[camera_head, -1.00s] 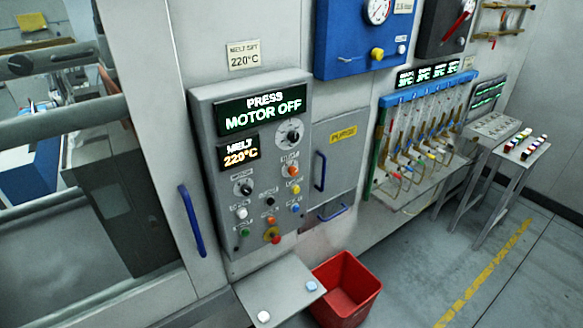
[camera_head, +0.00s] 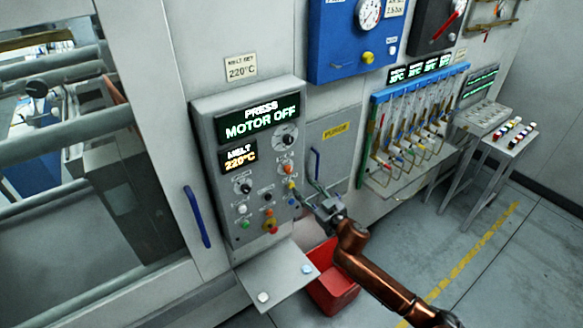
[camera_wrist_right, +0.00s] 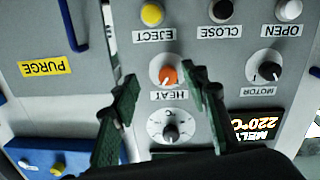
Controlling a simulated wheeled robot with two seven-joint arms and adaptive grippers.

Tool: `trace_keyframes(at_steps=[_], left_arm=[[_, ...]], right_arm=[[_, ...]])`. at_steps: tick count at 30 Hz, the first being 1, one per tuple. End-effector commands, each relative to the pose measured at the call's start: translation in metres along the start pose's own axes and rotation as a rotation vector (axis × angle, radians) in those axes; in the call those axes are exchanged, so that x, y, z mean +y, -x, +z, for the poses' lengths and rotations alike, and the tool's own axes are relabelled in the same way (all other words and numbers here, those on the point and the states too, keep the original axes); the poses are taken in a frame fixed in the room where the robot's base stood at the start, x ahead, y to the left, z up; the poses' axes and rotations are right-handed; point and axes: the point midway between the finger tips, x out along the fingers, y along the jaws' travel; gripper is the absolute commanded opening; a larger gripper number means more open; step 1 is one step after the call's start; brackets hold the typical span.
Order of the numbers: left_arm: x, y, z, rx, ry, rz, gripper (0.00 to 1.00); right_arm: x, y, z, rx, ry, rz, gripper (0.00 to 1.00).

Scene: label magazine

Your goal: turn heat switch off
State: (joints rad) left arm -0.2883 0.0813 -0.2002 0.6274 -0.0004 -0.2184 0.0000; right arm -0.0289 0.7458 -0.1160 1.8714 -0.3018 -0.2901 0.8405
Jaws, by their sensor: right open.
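The heat switch (camera_head: 287,169) is a small orange knob on a pale round base on the grey control panel (camera_head: 205,110). In the right wrist view, upside down, the orange heat switch (camera_wrist_right: 168,75) sits by its HEAT label. Its exact pointer setting is hard to read. My right gripper (camera_head: 308,191) is open and empty, just right of and below the switch in the head view. In the right wrist view its two green fingers (camera_wrist_right: 162,77) stand on either side of the switch; contact is not visible. My left gripper is not in view.
The motor knob (camera_wrist_right: 265,70) and the dial (camera_wrist_right: 171,132) lie close to the switch. Yellow eject (camera_wrist_right: 152,13), black close and white open buttons are in a row. A purge door (camera_head: 330,150) with a blue handle is beside the panel; a shelf (camera_head: 272,278) juts out below.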

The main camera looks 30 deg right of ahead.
Motion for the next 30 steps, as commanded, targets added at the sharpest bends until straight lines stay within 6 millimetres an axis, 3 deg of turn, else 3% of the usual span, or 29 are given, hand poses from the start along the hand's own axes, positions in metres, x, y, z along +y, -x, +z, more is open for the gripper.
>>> trace_keyframes(at_steps=[2, 6, 11, 18, 30], left_arm=[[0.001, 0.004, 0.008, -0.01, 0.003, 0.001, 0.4], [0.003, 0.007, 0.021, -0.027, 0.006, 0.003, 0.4], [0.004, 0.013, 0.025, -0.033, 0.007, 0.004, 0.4], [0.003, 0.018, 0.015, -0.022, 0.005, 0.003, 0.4], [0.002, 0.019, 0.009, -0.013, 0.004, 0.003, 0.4]], right_arm=[[-0.003, 0.001, -0.022, 0.027, 0.001, -0.01, 0.42], [-0.005, -0.009, -0.032, 0.041, 0.0, -0.014, 0.42], [-0.005, -0.034, -0.034, 0.041, -0.001, -0.014, 0.42], [-0.005, -0.066, -0.033, 0.039, 0.0, -0.014, 0.42], [-0.006, -0.076, -0.032, 0.038, 0.0, -0.014, 0.42]])
